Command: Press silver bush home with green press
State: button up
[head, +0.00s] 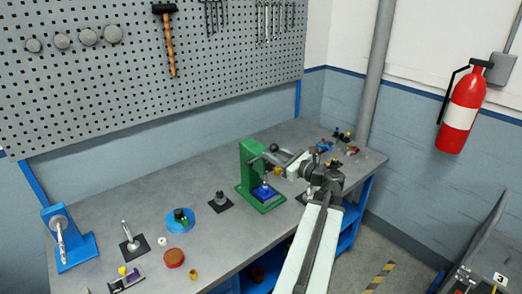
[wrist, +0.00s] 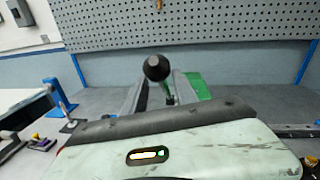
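The green press (head: 247,168) stands on the bench with a blue block (head: 266,192) under its ram. Something silvery shows at the block, but it is too small to tell whether it is the silver bush. The press lever ends in a black ball knob (head: 273,148). My gripper (head: 292,163) is at the right of the press, close to the lever. In the wrist view the black knob (wrist: 157,67) shows between the two spread fingers of my gripper (wrist: 166,88), with part of the green press (wrist: 201,86) behind. I cannot tell whether the fingers touch the lever.
On the bench left of the press are a black-based part (head: 219,202), a blue round tray (head: 180,220), a red-brown disc (head: 173,258) and a blue stand (head: 68,245). Small coloured parts (head: 342,135) lie at the back right. A pegboard (head: 130,85) rises behind.

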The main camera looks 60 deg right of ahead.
aim_at(261, 156)
jog(key=w, duration=0.3)
jog(key=w+d, duration=0.1)
jog(key=w, duration=0.1)
jog(key=shift+w+d, duration=0.15)
jog(key=shift+w, duration=0.25)
grip_shut()
dwell(0.9)
